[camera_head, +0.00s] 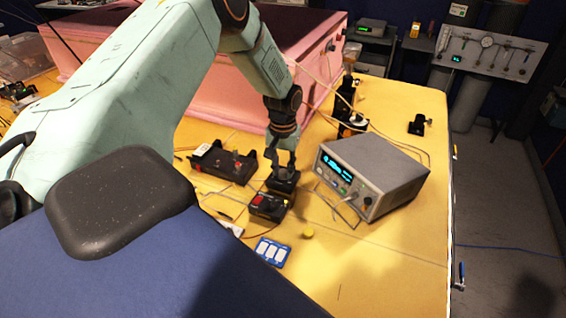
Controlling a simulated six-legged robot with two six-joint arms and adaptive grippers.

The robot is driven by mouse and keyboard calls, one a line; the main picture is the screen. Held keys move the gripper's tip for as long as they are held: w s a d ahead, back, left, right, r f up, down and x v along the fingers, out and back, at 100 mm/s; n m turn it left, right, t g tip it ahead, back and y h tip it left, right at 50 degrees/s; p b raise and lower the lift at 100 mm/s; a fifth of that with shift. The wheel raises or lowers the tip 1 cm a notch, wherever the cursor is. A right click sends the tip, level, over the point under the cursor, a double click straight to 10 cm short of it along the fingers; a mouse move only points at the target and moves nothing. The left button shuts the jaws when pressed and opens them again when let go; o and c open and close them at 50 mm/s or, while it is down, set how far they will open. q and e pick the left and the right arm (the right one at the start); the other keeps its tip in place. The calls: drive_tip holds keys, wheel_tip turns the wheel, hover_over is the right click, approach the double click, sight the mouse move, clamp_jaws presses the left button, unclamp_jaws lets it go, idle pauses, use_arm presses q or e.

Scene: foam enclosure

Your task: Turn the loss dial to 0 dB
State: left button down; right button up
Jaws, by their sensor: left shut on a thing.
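My left gripper (283,164) reaches down from the end of my pale green arm at the centre of the camera_head view. It points down and its fingers are shut on the top of a small black box (284,186), at what looks like the loss dial. The fingers cover the dial, so its pointer and any dB marks cannot be read. Just in front stands another small black box (269,206) with a red part on top. My right gripper is not in view.
A grey instrument (372,172) with a lit display stands close to the right. A black tray-like holder (222,163) lies to the left. A blue card (272,252) and a yellow cap (308,233) lie in front. Thin cables run around the boxes. A pink foam enclosure (225,95) stands behind.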

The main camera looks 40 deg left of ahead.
use_arm(q)
drive_tip(key=shift+s, duration=0.1)
drive_tip(key=c, duration=1.1)
unclamp_jaws()
